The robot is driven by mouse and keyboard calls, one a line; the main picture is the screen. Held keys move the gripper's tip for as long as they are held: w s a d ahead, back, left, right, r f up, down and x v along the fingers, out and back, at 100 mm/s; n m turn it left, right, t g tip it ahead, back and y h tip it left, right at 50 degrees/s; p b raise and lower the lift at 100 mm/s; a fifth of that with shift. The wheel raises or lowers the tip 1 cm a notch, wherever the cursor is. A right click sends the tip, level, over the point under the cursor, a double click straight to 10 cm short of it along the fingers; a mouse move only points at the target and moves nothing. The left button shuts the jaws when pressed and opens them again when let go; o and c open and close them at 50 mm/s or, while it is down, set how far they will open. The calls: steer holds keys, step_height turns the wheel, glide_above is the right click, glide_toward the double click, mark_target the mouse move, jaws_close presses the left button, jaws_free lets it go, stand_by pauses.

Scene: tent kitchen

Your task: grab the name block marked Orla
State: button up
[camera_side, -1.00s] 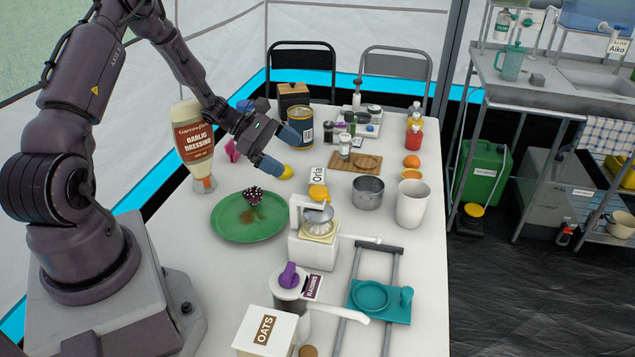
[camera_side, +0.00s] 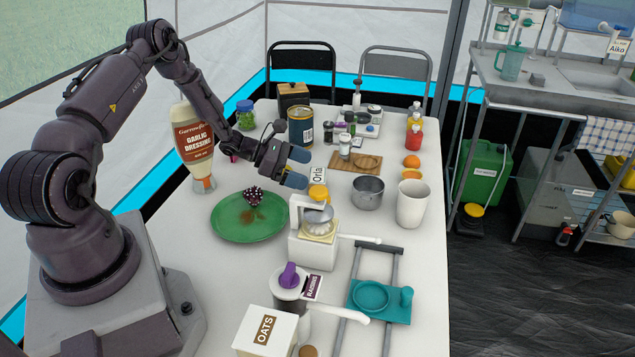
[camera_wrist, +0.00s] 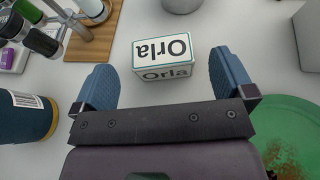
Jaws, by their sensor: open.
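The name block marked Orla (camera_wrist: 162,56) is a small white block with a dark green edge and black lettering. It lies on the white table, just beyond and between my fingertips in the wrist view. In the side view the Orla block (camera_side: 318,178) stands to the right of my gripper (camera_side: 300,168), behind the citrus juicer. My gripper also shows in the wrist view (camera_wrist: 165,75), its two blue fingers apart with nothing between them. The fingers do not visibly touch the block.
A green plate (camera_side: 228,222) with a dark berry-like item lies nearer my base. The juicer (camera_side: 312,248) stands in front of the block, a metal pot (camera_side: 368,193) to its right. A wooden board (camera_side: 345,165) and a dark blue can (camera_side: 301,130) stand behind.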

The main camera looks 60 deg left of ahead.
mark_target(320, 175)
steer(key=x, duration=0.5)
steer(key=shift+w+d+f, duration=0.15)
steer(key=shift+w+d, duration=0.05)
steer(key=shift+w, duration=0.1)
steer(key=shift+c, duration=0.5)
steer(key=c, duration=0.8)
steer(key=shift+c, duration=0.2)
